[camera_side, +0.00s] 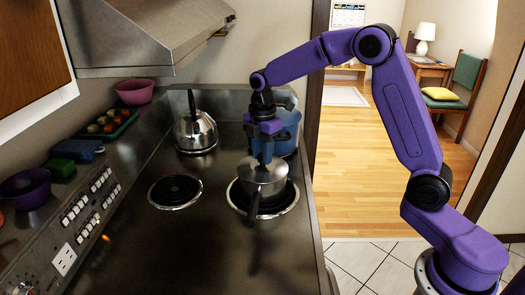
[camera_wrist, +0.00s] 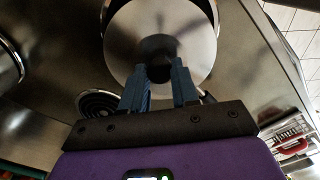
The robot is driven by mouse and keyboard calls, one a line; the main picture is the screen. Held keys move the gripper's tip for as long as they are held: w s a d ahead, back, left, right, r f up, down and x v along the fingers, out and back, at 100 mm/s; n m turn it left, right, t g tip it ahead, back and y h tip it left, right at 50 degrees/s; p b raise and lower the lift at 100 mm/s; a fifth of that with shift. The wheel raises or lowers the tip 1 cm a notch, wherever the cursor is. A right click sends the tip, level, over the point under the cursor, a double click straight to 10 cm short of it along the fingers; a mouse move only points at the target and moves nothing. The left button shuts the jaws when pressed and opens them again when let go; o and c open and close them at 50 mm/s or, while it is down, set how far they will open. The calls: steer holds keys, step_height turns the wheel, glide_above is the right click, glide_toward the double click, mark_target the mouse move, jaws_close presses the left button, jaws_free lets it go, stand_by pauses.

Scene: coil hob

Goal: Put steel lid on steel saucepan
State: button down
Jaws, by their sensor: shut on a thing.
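The steel saucepan (camera_side: 264,189) sits on the front right coil, its dark handle (camera_side: 254,226) pointing toward the near side. The steel lid (camera_wrist: 190,38) is a round grey disc with a dark knob (camera_wrist: 156,50) in the wrist view. My gripper (camera_side: 265,158) is directly above the saucepan, pointing down; its blue fingers (camera_wrist: 159,72) are shut on the lid's knob. In the side view the lid is at the saucepan's mouth, looking roughly level. I cannot tell whether its rim touches the pan. The lid hides the pan's inside in the wrist view.
A steel kettle (camera_side: 195,131) stands on the back left coil. A blue pot (camera_side: 289,130) stands on the back right, close behind my gripper. The front left coil (camera_side: 175,191) is empty. Bowls and a tray (camera_side: 109,124) line the left ledge.

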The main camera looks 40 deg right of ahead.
steer(key=shift+f, duration=0.15)
stand_by(0.6)
steer(key=shift+c, duration=1.4)
jaws_free()
steer(key=shift+r, duration=3.55)
